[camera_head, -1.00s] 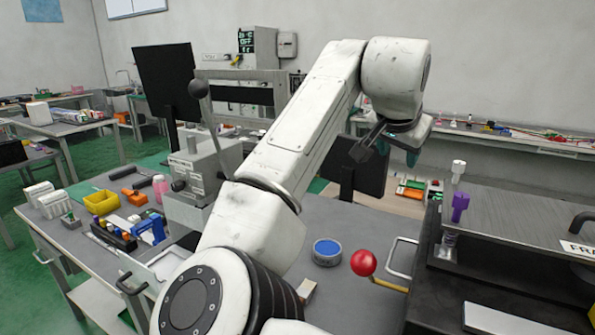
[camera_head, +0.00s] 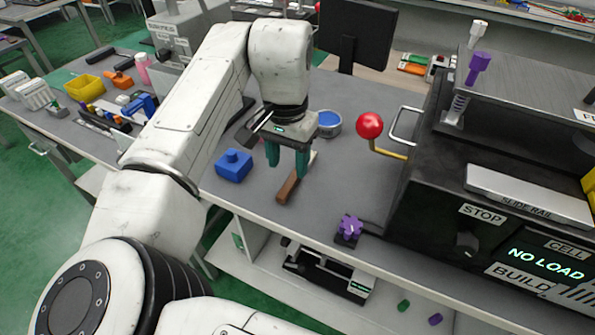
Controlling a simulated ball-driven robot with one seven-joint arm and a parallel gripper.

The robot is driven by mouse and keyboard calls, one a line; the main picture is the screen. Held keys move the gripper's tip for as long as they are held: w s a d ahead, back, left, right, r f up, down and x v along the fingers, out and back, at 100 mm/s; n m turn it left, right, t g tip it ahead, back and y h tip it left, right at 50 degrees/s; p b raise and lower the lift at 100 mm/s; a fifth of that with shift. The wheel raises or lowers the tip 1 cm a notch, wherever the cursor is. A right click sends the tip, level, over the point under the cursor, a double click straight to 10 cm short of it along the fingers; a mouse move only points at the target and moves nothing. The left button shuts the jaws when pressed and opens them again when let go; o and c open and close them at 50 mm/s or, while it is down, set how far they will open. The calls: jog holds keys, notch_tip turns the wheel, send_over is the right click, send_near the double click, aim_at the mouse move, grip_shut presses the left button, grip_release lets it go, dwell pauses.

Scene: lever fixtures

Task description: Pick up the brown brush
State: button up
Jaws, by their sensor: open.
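The brown brush (camera_head: 287,190) lies on the grey bench near its front edge, with its brown end toward the edge. A paler part shows just behind my gripper's right finger. My gripper (camera_head: 287,169) points down over the brush with its teal fingers apart. It is open and holds nothing. The fingers hide part of the brush, and I cannot tell how far above the bench the fingertips are.
A blue block (camera_head: 233,166) stands left of my gripper, and a round blue-topped tin (camera_head: 327,124) is behind it. A purple knob (camera_head: 349,228) sits at the front edge. A red ball lever (camera_head: 370,126) and the black machine (camera_head: 445,180) stand to the right.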

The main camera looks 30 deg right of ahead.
aim_at(291, 180)
jog(key=f, duration=0.5)
jog(key=shift+d, duration=0.25)
jog(key=shift+c, duration=0.2)
grip_shut()
